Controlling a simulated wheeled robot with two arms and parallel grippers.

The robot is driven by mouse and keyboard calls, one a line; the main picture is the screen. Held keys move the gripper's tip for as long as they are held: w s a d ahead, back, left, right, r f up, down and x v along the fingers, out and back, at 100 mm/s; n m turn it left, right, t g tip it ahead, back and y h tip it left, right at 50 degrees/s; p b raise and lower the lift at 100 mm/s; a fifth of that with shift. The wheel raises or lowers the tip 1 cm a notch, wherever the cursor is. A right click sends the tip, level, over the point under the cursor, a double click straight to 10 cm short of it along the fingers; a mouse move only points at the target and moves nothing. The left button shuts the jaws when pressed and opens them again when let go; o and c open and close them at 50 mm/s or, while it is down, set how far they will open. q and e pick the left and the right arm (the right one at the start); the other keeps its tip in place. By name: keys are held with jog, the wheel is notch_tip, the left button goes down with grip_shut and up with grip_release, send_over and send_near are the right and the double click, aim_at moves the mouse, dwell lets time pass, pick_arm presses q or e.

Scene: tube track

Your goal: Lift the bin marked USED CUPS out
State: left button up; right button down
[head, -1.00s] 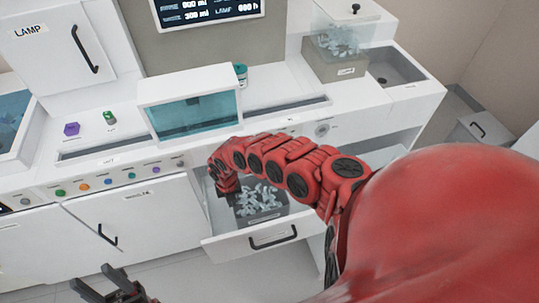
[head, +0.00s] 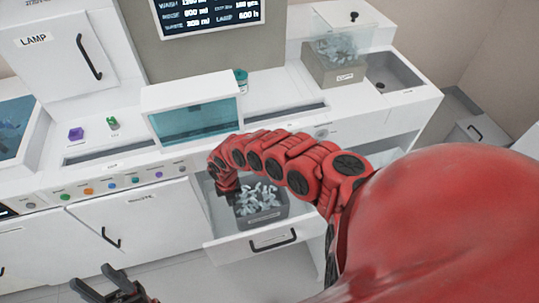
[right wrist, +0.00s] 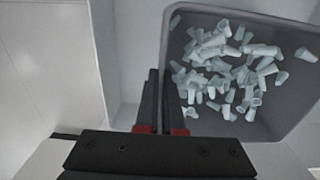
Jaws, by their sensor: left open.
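A grey bin (head: 264,219) full of pale cups stands in the pulled-out drawer (head: 227,250). The label on its front is too small to read. In the right wrist view, the bin (right wrist: 228,20) fills the upper right, with cups (right wrist: 235,70) heaped inside. My right gripper (right wrist: 163,85) is shut on the bin's left wall, one finger outside and one inside. In the head view, my right gripper (head: 228,197) is at the bin's left side, partly hidden by its arm. My left gripper (head: 92,278) is open and empty at the lower left, away from the drawer.
The counter overhangs the drawer from behind. A second labelled grey bin (head: 335,72) with cups stands on the counter beside a sink (head: 395,72). The drawer handle (head: 273,240) faces front. Floor (head: 190,280) is free before the cabinets.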

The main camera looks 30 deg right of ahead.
jog(key=shift+r+p, duration=3.7)
jog(key=shift+r, duration=0.85)
jog(key=shift+w, duration=0.1)
jog(key=shift+a, duration=0.1)
